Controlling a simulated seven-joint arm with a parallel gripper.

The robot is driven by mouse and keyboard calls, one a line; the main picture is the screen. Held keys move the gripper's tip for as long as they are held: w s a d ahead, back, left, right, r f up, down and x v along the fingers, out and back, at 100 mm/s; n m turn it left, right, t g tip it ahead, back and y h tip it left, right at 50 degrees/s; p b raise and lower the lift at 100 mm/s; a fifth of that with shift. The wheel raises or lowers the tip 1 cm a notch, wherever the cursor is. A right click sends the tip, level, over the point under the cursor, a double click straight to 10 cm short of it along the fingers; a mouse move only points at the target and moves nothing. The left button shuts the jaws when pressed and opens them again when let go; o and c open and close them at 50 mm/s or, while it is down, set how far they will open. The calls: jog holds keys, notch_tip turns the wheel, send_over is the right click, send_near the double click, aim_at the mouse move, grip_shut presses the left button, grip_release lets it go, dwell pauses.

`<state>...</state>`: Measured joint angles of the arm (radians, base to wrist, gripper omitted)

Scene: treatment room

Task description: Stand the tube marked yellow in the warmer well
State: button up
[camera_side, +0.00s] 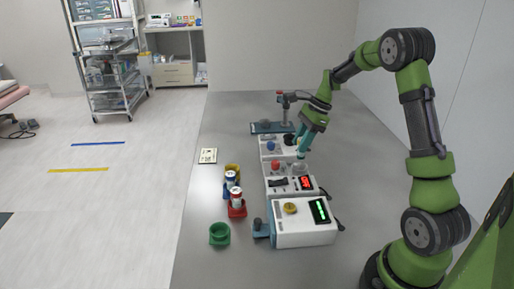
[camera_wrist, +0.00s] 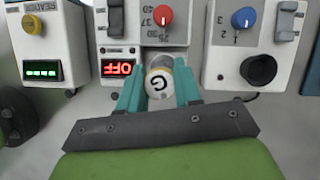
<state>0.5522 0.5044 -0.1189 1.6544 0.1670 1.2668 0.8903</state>
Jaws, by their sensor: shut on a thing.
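My gripper (camera_side: 301,153) is shut on a tube, its teal fingers on either side of it in the wrist view (camera_wrist: 158,92). The tube (camera_wrist: 158,82) shows a round whitish end with a dark letter like a G and a yellowish edge. I look along it, so its length is hidden. The warmer (camera_wrist: 180,34) is the middle white box with a red knob, a 25-to-40 dial and a red OFF display; it also shows in the side view (camera_side: 277,188). The tube is over or at its front part. The well is hidden, and I cannot tell whether the tube is inside it.
A white box with a yellow knob and green display (camera_side: 303,232) stands nearer. A box with a blue knob and black round socket (camera_wrist: 240,45) stands on the other side. Left are yellow (camera_side: 233,167), red (camera_side: 237,211) and empty green (camera_side: 219,235) holders. Two tubes stand among them.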

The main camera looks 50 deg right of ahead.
aim_at(299, 158)
jog(key=shift+f, duration=2.4)
jog(key=shift+f, duration=0.55)
jog(key=o, duration=0.7)
jog(key=shift+o, duration=0.2)
jog(key=v, duration=1.1)
